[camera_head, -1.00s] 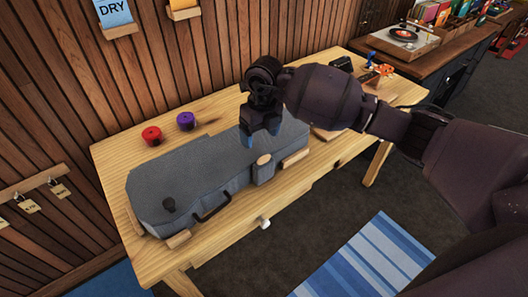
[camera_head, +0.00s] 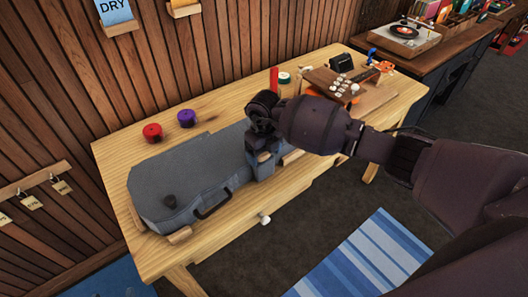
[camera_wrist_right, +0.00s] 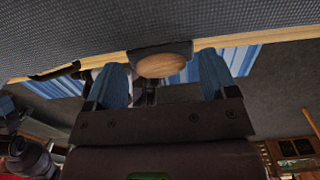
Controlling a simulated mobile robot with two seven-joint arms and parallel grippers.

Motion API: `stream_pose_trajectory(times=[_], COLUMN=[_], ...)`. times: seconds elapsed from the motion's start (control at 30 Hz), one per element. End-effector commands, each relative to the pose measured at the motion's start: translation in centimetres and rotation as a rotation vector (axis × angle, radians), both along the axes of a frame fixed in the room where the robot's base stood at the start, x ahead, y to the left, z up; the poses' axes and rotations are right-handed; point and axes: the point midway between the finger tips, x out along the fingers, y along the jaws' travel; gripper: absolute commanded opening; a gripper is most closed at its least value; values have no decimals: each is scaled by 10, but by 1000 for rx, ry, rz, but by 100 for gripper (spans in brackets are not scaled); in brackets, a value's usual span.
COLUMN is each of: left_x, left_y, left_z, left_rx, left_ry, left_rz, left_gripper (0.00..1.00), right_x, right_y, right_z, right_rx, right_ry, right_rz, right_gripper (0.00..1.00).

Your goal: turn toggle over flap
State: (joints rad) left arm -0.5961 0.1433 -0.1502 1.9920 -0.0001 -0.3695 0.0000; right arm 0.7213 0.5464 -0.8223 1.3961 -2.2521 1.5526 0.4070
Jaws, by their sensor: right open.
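The grey case (camera_head: 190,178) lies closed on the wooden workbench, with a black handle (camera_head: 213,204) on its front side. The oval wooden toggle (camera_wrist_right: 162,65) shows in the right wrist view against the dark flap (camera_wrist_right: 135,54) at the case edge. My right gripper (camera_wrist_right: 162,80) is open, with one blue fingertip on each side of the toggle; contact is not clear.
A red roll (camera_head: 152,132) and a purple roll (camera_head: 186,118) stand behind the case. A wooden board with pegs (camera_head: 345,90) lies at the bench's right. A white drawer knob (camera_head: 265,218) sticks out in front.

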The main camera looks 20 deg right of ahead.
Motion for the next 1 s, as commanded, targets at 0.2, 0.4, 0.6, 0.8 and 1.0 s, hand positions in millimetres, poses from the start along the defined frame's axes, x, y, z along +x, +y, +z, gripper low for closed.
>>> stream_pose_trajectory(times=[0.2, 0.4, 0.6, 0.8, 1.0], left_x=[-1, -5, -6, -5, -4], left_y=[0, 1, 1, 1, 0], left_z=[-1, -3, -4, -5, -9], left_rx=[-1, 0, 0, 0, -1], left_ry=[3, 10, 13, 12, 9], left_rz=[1, 4, 4, 4, 3], left_gripper=[72, 72, 72, 72, 72], right_x=[0, 0, 0, 0, 1], right_y=[0, 0, 0, 0, -1], right_z=[-3, -2, -2, -2, -3], right_rx=[-1, 0, 0, 0, -1], right_ry=[0, 0, 0, -1, -3], right_rz=[0, 0, 0, 9, 68], right_gripper=[79, 63, 33, 29, 29])
